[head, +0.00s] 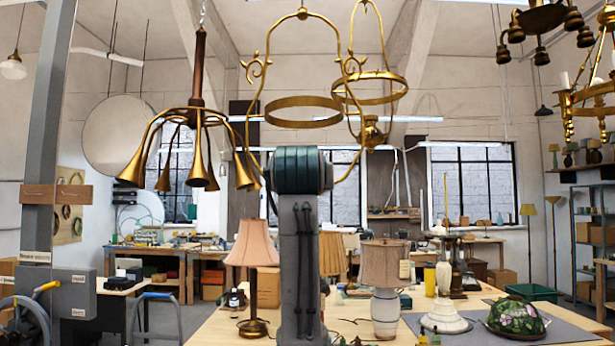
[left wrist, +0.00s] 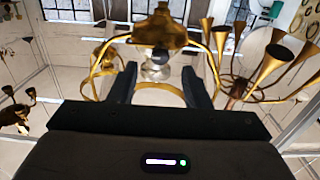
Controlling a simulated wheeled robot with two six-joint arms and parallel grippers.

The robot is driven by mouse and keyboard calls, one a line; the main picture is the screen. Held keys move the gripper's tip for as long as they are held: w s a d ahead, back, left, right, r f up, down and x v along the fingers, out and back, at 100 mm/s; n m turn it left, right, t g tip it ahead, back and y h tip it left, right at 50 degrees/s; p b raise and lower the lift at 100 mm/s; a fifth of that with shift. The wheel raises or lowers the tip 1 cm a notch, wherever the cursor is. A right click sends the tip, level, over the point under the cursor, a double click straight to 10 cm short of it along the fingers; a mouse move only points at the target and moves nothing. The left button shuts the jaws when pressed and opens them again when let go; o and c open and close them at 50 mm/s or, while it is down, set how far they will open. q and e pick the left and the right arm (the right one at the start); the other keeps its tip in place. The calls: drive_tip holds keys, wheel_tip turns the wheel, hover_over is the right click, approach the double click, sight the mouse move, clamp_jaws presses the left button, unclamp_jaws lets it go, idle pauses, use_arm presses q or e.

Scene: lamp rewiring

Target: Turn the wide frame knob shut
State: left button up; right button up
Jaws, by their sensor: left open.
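Two brass hanging lamp frames show in the head view. The left frame (head: 303,101) has a wide ring and scrolled side arms, and its lower part is hidden behind my raised arm. The right frame (head: 376,76) has a ring and a small brass fitting (head: 371,130) at its bottom. My left gripper (left wrist: 158,88) is open in the left wrist view, which looks upside down. Between and beyond its fingers are a brass ring (left wrist: 160,97), a brass fitting (left wrist: 160,28) and a pale rounded part (left wrist: 155,70). I cannot make out the knob or any contact.
A brass chandelier with several horn arms (head: 198,172) hangs left of the frames; it also shows at right in the left wrist view (left wrist: 262,70). Below, a workbench (head: 205,330) holds a pink-shaded lamp (head: 252,245) and other lamps. More chandeliers hang at upper right.

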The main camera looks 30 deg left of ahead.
use_arm(q)
drive_tip(key=p+x, duration=0.1)
drive_tip(key=x, duration=0.1)
drive_tip(key=p+x, duration=0.1)
drive_tip(key=x, duration=0.1)
drive_tip(key=p+x, duration=0.1)
drive_tip(key=x, duration=0.1)
drive_tip(key=shift+r, duration=0.25)
drive_tip(key=shift+w+a+f, duration=0.15)
drive_tip(key=shift+w+f, duration=0.05)
drive_tip(key=shift+w, duration=0.1)
